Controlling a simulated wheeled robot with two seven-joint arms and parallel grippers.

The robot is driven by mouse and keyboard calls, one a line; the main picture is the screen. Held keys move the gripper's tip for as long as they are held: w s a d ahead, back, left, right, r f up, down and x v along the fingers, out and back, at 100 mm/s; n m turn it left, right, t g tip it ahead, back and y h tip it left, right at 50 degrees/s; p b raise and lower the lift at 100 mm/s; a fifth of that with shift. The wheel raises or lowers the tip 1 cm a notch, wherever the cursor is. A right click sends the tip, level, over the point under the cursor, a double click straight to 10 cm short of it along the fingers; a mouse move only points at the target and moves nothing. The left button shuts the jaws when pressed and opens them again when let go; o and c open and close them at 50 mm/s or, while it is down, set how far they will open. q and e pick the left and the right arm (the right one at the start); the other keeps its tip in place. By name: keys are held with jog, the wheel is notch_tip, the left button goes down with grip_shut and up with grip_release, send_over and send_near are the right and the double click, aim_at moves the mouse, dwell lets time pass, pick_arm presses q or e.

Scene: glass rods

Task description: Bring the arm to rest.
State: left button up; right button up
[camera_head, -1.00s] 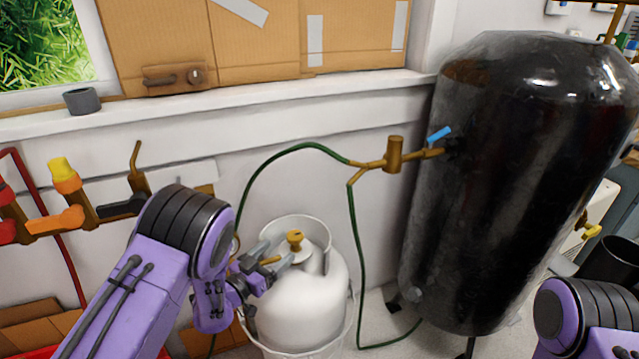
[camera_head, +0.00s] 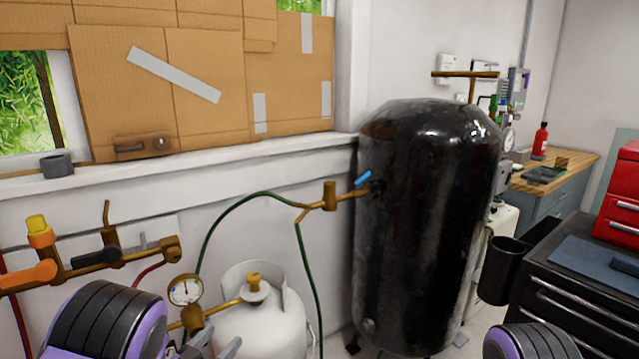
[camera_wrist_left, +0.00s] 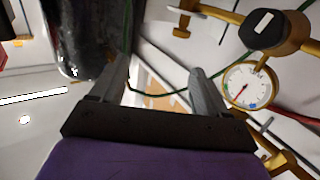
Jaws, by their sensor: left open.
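My left arm comes in at the lower left of the head view. The tips of my left gripper (camera_head: 215,348) show at the bottom edge, just left of the white gas cylinder (camera_head: 262,325). In the left wrist view my left gripper (camera_wrist_left: 160,85) is open, with nothing between its two grey fingers. A round pressure gauge (camera_head: 186,290) on brass pipe stands behind it; the gauge also shows to the right of the fingers in the left wrist view (camera_wrist_left: 250,86). A purple and black link of my right arm shows at the lower right, but its gripper is out of view.
A large black tank (camera_head: 425,220) stands by the wall, joined by a green hose (camera_head: 240,215). A valve manifold (camera_head: 75,265) is on the left wall. A black tool cabinet (camera_head: 560,290) and a wooden bench (camera_head: 560,172) stand at the right.

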pick_arm(q)
jog(key=s+a+f+n+g+y+p, duration=0.1)
jog(key=s+a+f+n+g+y, duration=0.5)
jog(key=s+f, duration=0.6)
jog(key=s+f+n+g+y+p, duration=0.1)
jog(key=s+f+n+g+y, duration=0.1)
jog(key=s, duration=1)
jog(key=s+f+n+g+y+p, duration=0.1)
jog(key=s+g, duration=0.4)
jog(key=s, duration=0.8)
notch_tip(320, 180, down, 2)
jog(key=shift+s+a+f+n+y+p, duration=0.15)
jog(key=shift+a+n+y+p, duration=0.3)
jog(key=shift+n, duration=0.55)
pick_arm(e)
jog(key=r, duration=0.3)
jog(key=shift+w+r, duration=0.4)
